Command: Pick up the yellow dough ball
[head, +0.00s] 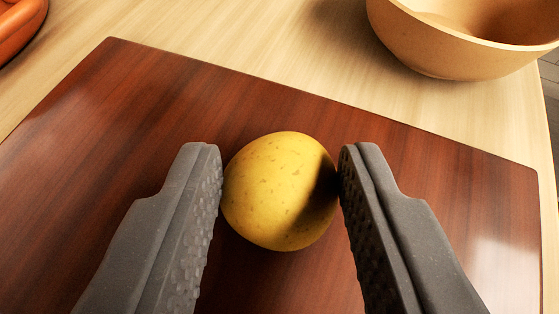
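The yellow dough ball (277,190) is round and speckled, and it appears to rest on a dark reddish-brown board (265,100). My gripper (281,152) has its two grey textured fingers apart, one on the left and one on the right of the ball. Both inner edges come very close to the ball's sides in the picture, and I cannot tell if they touch it. The ball's right side is in shadow. Its underside is hidden.
The board lies on a light wooden table (220,38). A tan bowl (440,55) stands behind the board at the upper right. An orange object (18,25) is cut off at the upper left. The board around the ball is clear.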

